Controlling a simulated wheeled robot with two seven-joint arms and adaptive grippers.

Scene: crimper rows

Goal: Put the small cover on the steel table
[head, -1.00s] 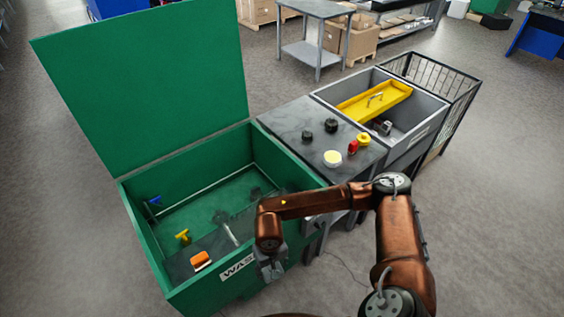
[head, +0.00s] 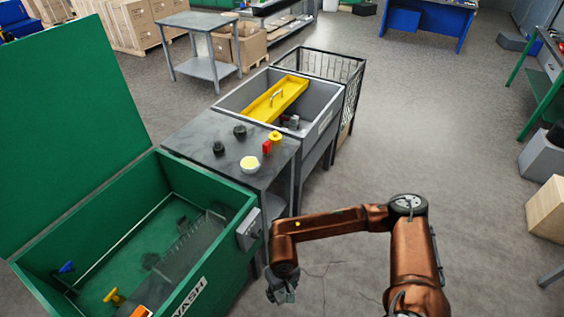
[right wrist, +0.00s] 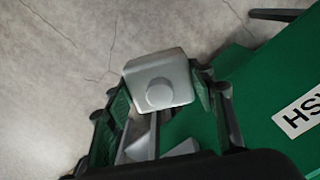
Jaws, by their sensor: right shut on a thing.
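My right gripper (head: 282,288) hangs low in front of the green wash tank, over the floor. In the right wrist view, the gripper (right wrist: 163,95) is shut on a light grey squarish piece with a round boss (right wrist: 158,72), which looks like the small cover. In the head view, the piece is hard to tell from the fingers. A steel table (head: 190,142) with a dark grey top stands beyond the tank. On it are two black knobs (head: 239,131), a red piece (head: 267,147), a yellow piece (head: 275,137) and a pale round piece (head: 250,163). My left gripper is out of view.
The open green wash tank (head: 215,235) holds a blue, a yellow and an orange item. A grey bin (head: 327,118) with a yellow tray (head: 275,98) adjoins the table, with a wire cage (head: 345,75) behind. Another grey table (head: 200,22) stands farther back.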

